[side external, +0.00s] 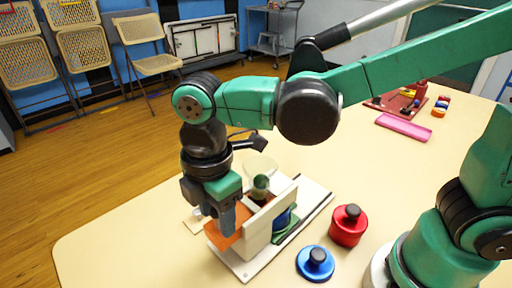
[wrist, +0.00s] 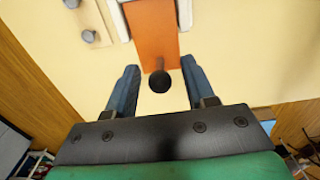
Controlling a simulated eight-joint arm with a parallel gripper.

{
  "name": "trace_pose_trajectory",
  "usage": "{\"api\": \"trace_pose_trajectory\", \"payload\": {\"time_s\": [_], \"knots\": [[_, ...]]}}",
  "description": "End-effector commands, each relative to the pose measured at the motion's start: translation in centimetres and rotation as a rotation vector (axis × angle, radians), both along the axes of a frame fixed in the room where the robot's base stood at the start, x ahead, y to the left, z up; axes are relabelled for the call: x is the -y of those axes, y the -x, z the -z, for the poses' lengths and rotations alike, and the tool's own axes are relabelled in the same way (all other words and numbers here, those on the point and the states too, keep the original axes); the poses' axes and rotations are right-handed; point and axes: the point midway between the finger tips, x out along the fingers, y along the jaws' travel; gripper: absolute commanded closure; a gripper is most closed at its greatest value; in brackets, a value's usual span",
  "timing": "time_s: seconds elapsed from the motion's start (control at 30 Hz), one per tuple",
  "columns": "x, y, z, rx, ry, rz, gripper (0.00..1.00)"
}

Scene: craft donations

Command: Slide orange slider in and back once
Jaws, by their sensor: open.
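The orange slider (wrist: 153,32) is a flat orange piece with a dark round knob (wrist: 160,81) near its end in the wrist view. In the side view the orange slider (side external: 226,232) sticks out from the cream block (side external: 262,228) on the white board (side external: 247,268). My gripper (wrist: 160,88) is open, its two blue fingers on either side of the knob with gaps showing. In the side view my gripper (side external: 228,222) points down over the slider and hides its knob. I cannot tell whether the fingers touch the slider.
A blue knobbed disc (side external: 316,264) and a red knobbed cylinder (side external: 348,227) stand right of the board. A pink tray (side external: 404,127) lies far back. The table's left front is clear.

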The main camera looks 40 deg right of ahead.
Motion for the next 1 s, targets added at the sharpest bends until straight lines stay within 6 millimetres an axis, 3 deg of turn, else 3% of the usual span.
{"api": "trace_pose_trajectory", "payload": {"time_s": [0.23, 0.4, 0.63, 1.0], "knots": [[0.0, 0.0, 0.0, 0.000, 0.000, 0.000, 0.51], [0.0, 0.0, 0.0, 0.000, 0.000, 0.000, 1.00], [0.2, 0.0, 0.0, 0.000, 0.000, 0.001, 1.00], [2.3, 0.0, -0.1, 0.000, 0.000, 0.003, 1.00]]}}
